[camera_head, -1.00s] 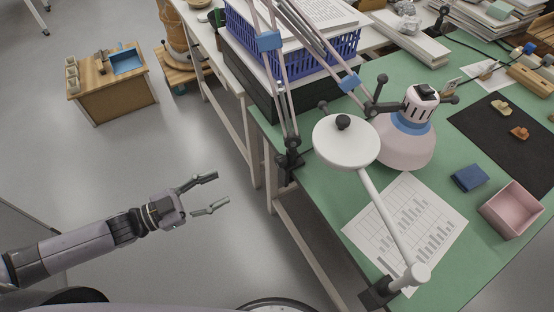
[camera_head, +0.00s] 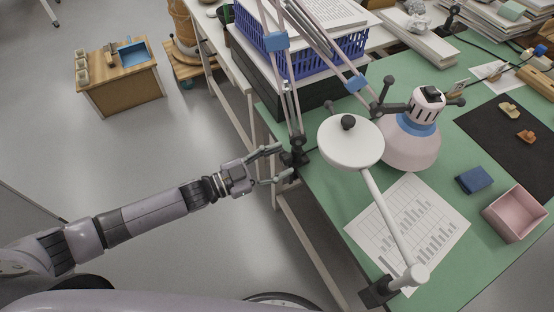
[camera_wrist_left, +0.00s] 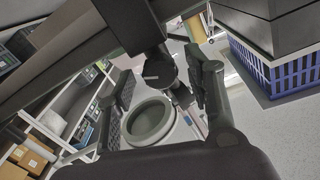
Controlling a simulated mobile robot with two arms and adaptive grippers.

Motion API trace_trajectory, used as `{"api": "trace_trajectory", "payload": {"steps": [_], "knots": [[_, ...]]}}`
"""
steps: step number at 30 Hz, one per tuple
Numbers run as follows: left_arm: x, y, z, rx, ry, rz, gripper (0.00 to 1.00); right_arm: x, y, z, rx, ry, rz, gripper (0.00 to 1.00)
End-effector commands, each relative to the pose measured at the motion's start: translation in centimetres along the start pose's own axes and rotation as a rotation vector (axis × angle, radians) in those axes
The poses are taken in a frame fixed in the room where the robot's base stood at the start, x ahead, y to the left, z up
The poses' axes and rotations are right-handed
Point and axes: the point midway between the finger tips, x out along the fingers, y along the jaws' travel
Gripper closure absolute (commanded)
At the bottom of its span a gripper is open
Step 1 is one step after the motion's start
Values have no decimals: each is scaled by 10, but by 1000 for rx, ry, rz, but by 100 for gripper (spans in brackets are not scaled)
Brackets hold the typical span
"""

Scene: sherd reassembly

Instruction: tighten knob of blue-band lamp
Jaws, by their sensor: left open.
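The blue-band lamp (camera_head: 408,143) has a pale pinkish shade with a blue ring and stands over the green table. Its jointed arm with blue sleeves runs down to a dark clamp (camera_head: 297,153) on the table's left edge. My left gripper (camera_head: 284,163) is open at that clamp, its fingertips close to it. In the left wrist view, a dark round knob (camera_wrist_left: 160,72) under the clamp shows between the open fingers (camera_wrist_left: 161,88). I cannot tell whether either finger touches it. My right gripper is not in view.
A white round-headed lamp (camera_head: 350,150) stands in front, clamped at the near edge. A blue crate (camera_head: 340,55) stands behind the arm. A printed sheet (camera_head: 420,230), a dark blue block (camera_head: 474,180) and a pink box (camera_head: 515,213) lie on the green table (camera_head: 330,190).

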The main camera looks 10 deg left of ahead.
Motion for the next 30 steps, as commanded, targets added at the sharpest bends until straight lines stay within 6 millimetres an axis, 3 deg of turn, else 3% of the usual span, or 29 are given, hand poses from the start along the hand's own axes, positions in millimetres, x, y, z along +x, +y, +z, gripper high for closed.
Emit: {"api": "trace_trajectory", "payload": {"steps": [5,26,30], "knots": [[0,0,0,0,0,0,52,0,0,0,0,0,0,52],[-1,0,0,0,0,0,99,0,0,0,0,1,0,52],[-1,0,0,26,-1,0,100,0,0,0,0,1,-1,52]]}}
